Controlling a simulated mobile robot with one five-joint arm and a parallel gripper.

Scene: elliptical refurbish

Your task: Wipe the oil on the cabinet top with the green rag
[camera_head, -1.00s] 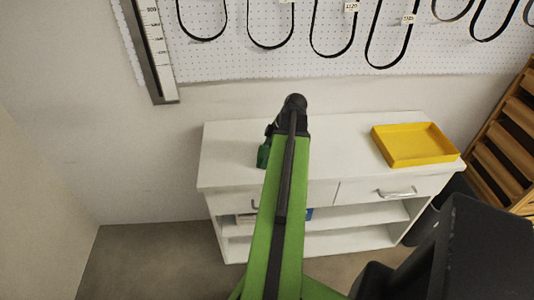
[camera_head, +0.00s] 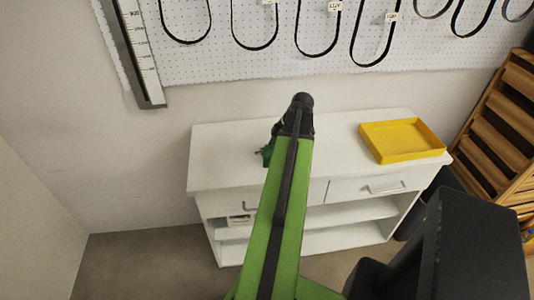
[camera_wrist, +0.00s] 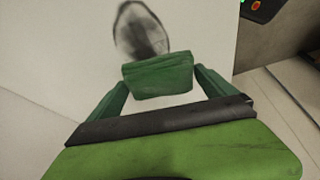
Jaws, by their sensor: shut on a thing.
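The green rag (camera_wrist: 158,72) is a folded dark green block between the two green fingers of my gripper (camera_wrist: 161,84), which is shut on it. The oil (camera_wrist: 140,32) is a dark oval smear on the white cabinet top (camera_wrist: 75,45), just beyond the rag in the wrist view. I cannot tell whether the rag touches the surface. In the head view a dark green piece (camera_head: 266,152) shows left of my arm, over the cabinet top (camera_head: 225,150). My arm hides much of that area there, and the oil is not visible.
A yellow tray (camera_head: 402,158) stands on the cabinet's right end. A pegboard (camera_head: 225,55) with hanging black belts is on the wall behind. A wooden rack (camera_head: 500,120) stands at the right. The cabinet top's left end is bare.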

